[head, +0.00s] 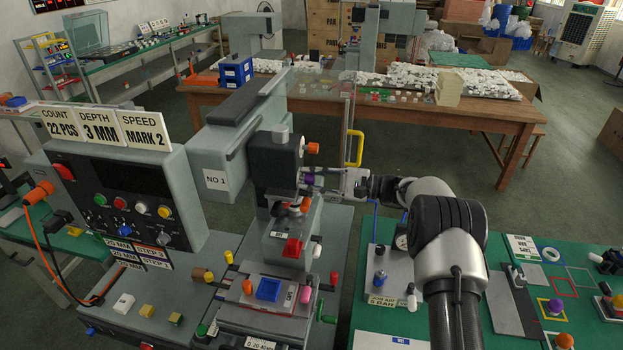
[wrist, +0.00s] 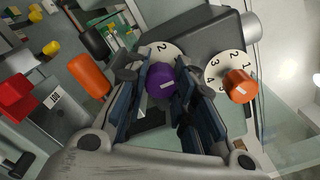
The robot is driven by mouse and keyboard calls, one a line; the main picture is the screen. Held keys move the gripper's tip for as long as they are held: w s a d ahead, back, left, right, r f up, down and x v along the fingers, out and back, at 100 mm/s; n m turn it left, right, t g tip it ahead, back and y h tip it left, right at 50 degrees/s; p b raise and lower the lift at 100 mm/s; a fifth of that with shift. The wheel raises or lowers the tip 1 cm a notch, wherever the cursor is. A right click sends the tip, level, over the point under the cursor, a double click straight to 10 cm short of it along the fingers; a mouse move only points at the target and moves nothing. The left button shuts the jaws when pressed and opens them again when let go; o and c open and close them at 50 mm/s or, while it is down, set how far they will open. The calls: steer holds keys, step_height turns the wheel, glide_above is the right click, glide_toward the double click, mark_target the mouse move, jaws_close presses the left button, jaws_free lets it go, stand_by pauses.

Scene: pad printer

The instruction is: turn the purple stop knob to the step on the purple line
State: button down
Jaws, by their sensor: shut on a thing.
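The purple stop knob (head: 309,181) is on the pad printer's head. In the wrist view the purple knob (wrist: 161,84) sits between the two fingers, with a short white mark on its face. Its white dial (wrist: 160,50) is partly hidden by the fingers; a figure 2 shows above the knob. My gripper (head: 316,180) is shut on the knob; it also shows in the wrist view (wrist: 164,90). Cards with STEP 3 and STEP 1 (head: 150,252) hang below the control panel; which line is purple is too small to tell.
An orange knob (wrist: 240,86) with a numbered dial is close to the right finger. An orange cylinder (wrist: 89,76) and a red block (wrist: 14,96) lie to the left. A clear guard with a yellow handle (head: 354,148) stands behind my gripper. A green table (head: 450,275) is at right.

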steer(key=c, duration=1.3)
jaws_free()
steer(key=shift+c, duration=0.2)
steer(key=s+d, duration=0.2)
steer(key=d, duration=0.9)
steer(key=shift+s+d, duration=0.15)
steer(key=shift+d, duration=0.25)
